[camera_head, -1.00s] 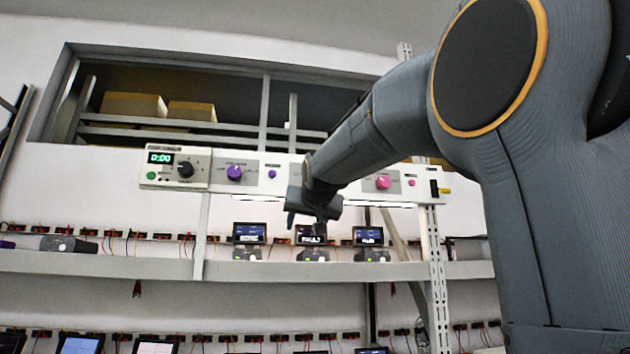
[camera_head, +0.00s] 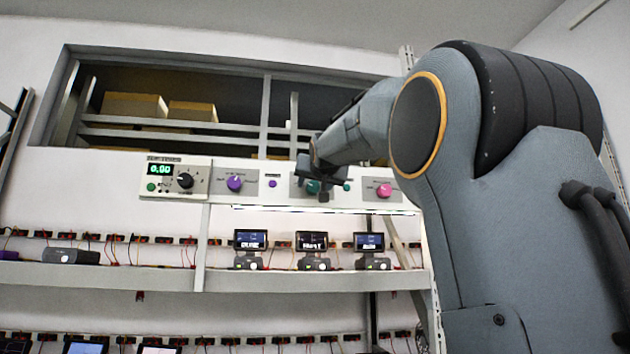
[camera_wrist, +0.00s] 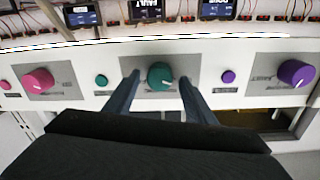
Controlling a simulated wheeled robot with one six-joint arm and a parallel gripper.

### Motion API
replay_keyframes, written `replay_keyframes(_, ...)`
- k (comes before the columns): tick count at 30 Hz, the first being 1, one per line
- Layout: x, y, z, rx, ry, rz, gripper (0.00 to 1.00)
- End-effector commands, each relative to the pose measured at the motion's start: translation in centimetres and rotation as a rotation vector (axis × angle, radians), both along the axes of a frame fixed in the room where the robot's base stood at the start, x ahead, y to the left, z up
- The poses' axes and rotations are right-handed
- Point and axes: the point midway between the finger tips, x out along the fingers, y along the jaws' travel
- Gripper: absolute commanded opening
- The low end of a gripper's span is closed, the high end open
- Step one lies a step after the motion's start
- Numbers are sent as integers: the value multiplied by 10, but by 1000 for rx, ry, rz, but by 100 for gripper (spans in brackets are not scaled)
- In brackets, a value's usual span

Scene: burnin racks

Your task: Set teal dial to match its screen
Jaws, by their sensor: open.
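The teal dial (camera_head: 312,187) is on the white panel, partly behind my gripper (camera_head: 322,185). In the wrist view the round teal dial (camera_wrist: 160,76) sits on a grey plate, with a pale pointer mark toward its lower right. My gripper (camera_wrist: 160,79) is open, one finger on each side of the dial. Contact with the dial cannot be told. The middle screen (camera_head: 311,241) stands on the shelf below; its text is too small to read surely. A cropped screen in the wrist view (camera_wrist: 151,5) seems to read FAULT.
A purple dial (camera_head: 235,183) and a pink dial (camera_head: 384,190) flank the teal one. A small teal button (camera_head: 346,186) and a small purple button (camera_head: 272,183) are close by. A black dial (camera_head: 185,180) with a green display is at the left.

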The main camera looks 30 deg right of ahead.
Motion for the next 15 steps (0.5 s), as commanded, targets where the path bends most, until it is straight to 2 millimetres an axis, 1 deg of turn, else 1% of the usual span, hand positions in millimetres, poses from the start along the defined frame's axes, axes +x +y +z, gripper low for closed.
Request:
replay_keyframes(8,2,-1,-1,0,0,0,50)
replay_keyframes(11,2,-1,-1,0,0,0,35)
replay_keyframes(15,2,-1,0,0,0,0,11)
